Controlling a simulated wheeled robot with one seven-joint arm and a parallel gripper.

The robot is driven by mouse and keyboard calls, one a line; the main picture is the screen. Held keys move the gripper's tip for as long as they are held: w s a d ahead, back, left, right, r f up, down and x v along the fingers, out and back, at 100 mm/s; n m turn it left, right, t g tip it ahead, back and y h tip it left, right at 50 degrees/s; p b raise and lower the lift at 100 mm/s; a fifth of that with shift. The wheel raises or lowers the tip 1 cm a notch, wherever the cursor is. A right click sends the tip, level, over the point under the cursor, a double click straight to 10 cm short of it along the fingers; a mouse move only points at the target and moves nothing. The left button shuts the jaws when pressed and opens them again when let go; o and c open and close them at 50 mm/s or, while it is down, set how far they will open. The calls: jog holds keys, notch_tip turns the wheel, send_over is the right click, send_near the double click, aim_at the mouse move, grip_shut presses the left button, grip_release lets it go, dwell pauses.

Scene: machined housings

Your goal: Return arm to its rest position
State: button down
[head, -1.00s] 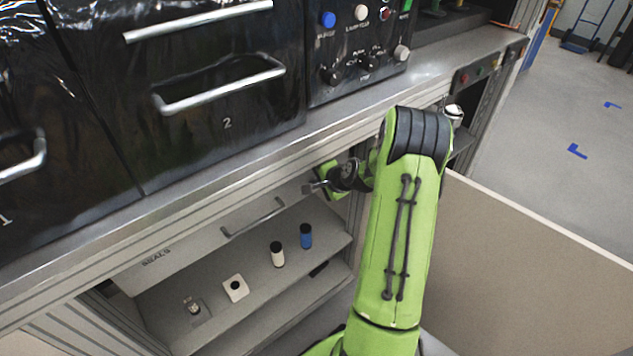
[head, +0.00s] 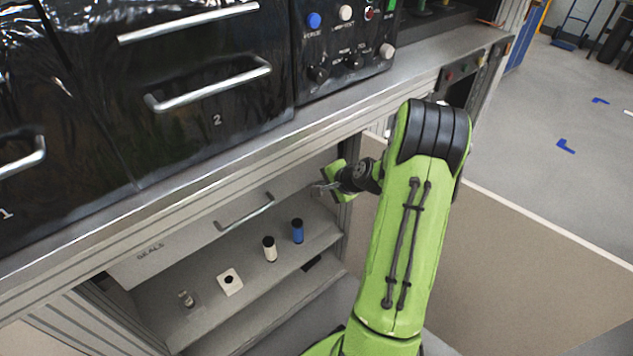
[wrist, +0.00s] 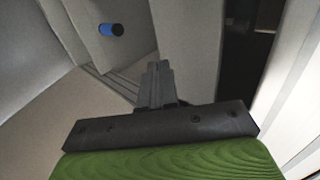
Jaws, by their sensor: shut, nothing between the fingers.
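My green arm rises at the right of the head view, and my gripper (head: 322,188) points left from its end, in front of the open cabinet below the counter. In the wrist view my gripper's fingers (wrist: 155,72) are together with nothing between them. The gripper looks apart from the drawer handle (head: 245,212) to its left. The arm's base is partly cut off by the bottom of the picture.
The metal counter edge (head: 200,180) runs above.

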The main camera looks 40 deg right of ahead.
jog(key=p+v, duration=0.1)
jog(key=v, duration=0.4)
jog(key=shift+s, duration=0.1)
jog(key=s+a+r+n+g+p, duration=0.25)
jog(key=a+r+n+p, duration=0.25)
jog(key=a+r+n, duration=0.75)
jog(key=s+a+r+n+p, duration=0.2)
jog(key=s+a+r, duration=0.4)
jog(key=s, duration=0.3)
jog(key=s+a+r+n+g+p, duration=0.1)
jog(key=s+a+r+n+p, duration=0.1)
jog(key=s+a+r, duration=0.5)
jog(key=shift+s+a+r+n+p, duration=0.25)
jog(key=shift+s+a+n+p, duration=0.15)
jog(key=shift+s+n, duration=0.45)
